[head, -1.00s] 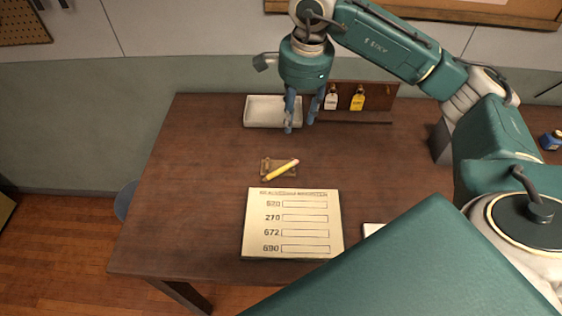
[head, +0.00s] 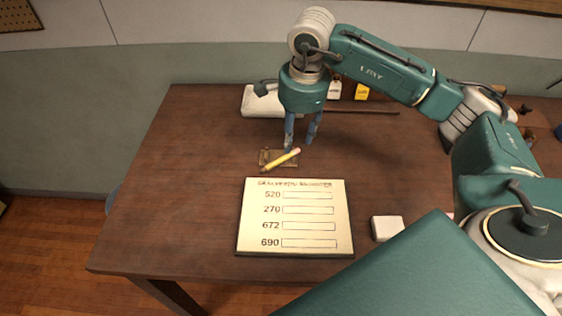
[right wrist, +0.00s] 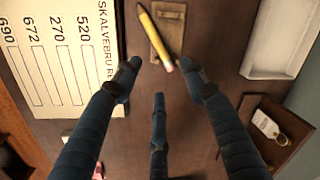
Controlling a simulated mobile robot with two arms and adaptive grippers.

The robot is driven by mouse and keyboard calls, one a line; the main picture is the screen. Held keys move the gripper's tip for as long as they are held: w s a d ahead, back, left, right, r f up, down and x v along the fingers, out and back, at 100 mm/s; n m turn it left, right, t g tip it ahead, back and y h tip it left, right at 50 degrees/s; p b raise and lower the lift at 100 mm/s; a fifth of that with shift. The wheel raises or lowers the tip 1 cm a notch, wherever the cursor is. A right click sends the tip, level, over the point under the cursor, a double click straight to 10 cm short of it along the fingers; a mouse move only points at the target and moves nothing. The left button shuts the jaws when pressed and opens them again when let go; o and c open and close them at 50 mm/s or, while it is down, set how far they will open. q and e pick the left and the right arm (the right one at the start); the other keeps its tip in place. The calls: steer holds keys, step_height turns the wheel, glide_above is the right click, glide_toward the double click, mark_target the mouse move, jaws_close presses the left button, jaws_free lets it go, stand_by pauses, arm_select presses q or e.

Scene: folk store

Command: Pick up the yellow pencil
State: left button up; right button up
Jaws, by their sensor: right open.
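The yellow pencil (head: 283,159) lies slanted across a small brown wooden rest (head: 265,155) on the table, its pink eraser end up and to the right. My right gripper (head: 301,143) is open and empty, fingers pointing down, above and just behind the pencil's eraser end. In the right wrist view the pencil (right wrist: 155,38) lies beyond my fingers (right wrist: 160,95), with its eraser end near the tip of the right-hand finger. I cannot tell from the views whether that finger touches it. My left gripper is not in view.
A board with numbers (head: 295,247) lies in front of the pencil. A white tray (head: 257,103) and a wooden rack with tags (right wrist: 285,122) are at the back. A white block (head: 387,228) lies to the right. The left of the dark table (head: 185,170) is clear.

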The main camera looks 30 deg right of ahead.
mark_target(293, 154)
steer(key=f, duration=0.3)
steer(key=shift+w+d, duration=0.1)
steer(key=shift+w, duration=0.1)
steer(key=f, duration=0.1)
steer(key=f+p, duration=0.2)
steer(key=f, duration=0.1)
steer(key=shift+w+d, duration=0.1)
steer(key=shift+w, duration=0.25)
steer(key=shift+w+f, duration=0.1)
steer(key=shift+f, duration=0.4)
steer(key=c, duration=1)
steer(key=shift+r, duration=0.1)
